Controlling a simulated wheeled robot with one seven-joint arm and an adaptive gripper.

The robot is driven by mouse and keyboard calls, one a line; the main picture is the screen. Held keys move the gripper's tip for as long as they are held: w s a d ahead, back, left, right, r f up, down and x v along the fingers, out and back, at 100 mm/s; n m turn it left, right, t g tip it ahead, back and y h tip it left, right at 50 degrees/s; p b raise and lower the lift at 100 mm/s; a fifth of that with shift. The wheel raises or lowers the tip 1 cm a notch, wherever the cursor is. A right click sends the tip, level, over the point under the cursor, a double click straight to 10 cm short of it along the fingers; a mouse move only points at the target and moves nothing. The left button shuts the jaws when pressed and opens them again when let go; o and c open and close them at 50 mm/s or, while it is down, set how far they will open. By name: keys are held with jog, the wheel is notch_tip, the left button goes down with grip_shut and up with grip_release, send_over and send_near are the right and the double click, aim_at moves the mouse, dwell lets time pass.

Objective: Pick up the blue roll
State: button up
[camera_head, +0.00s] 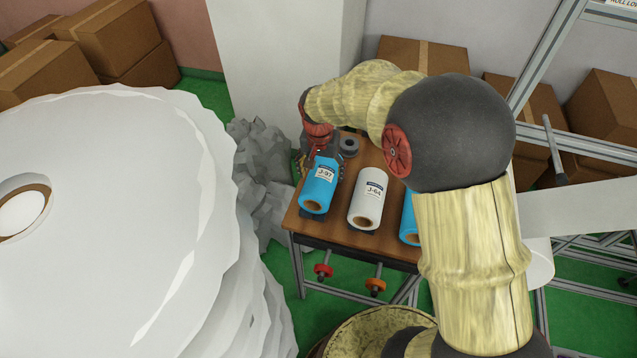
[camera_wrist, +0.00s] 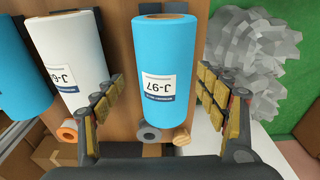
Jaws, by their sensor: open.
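A blue roll (camera_head: 319,184) labelled J-97 lies on the left part of a small wooden table (camera_head: 294,217) in the head view. In the wrist view the same blue roll (camera_wrist: 165,75) is in the middle, between the fingers. My gripper (camera_wrist: 160,95) is open, one finger on each side of the roll, with gaps visible and no clear contact. In the head view my gripper (camera_head: 318,155) is behind the roll's far end and partly hidden. A second blue roll (camera_head: 409,220) is at the table's right, partly hidden by my arm.
A white roll (camera_head: 367,205) labelled J-64 lies close beside the J-97 roll. A grey crumpled heap (camera_head: 262,165) stands left of the table. Huge white rolls (camera_head: 130,220) fill the left foreground. Cardboard boxes (camera_head: 422,55) line the wall behind.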

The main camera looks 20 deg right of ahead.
jog(key=o, duration=0.4)
jog(key=shift+w+f+b, duration=0.25)
jog(key=shift+f+b, duration=0.1)
jog(key=shift+f, duration=0.9)
jog(key=shift+w+a+f+b, duration=0.15)
jog(key=shift+f+b, duration=0.4)
jog(key=shift+f, duration=0.8)
jog(key=shift+w+d+f+b, duration=0.1)
jog(key=shift+w+f+b, duration=0.3)
jog(key=shift+f, duration=0.95)
jog(key=shift+s+r, duration=0.1)
jog(key=shift+s, duration=0.1)
jog(key=shift+c, duration=1.3)
jog(key=c, duration=1.1)
jog(key=shift+c, duration=0.7)
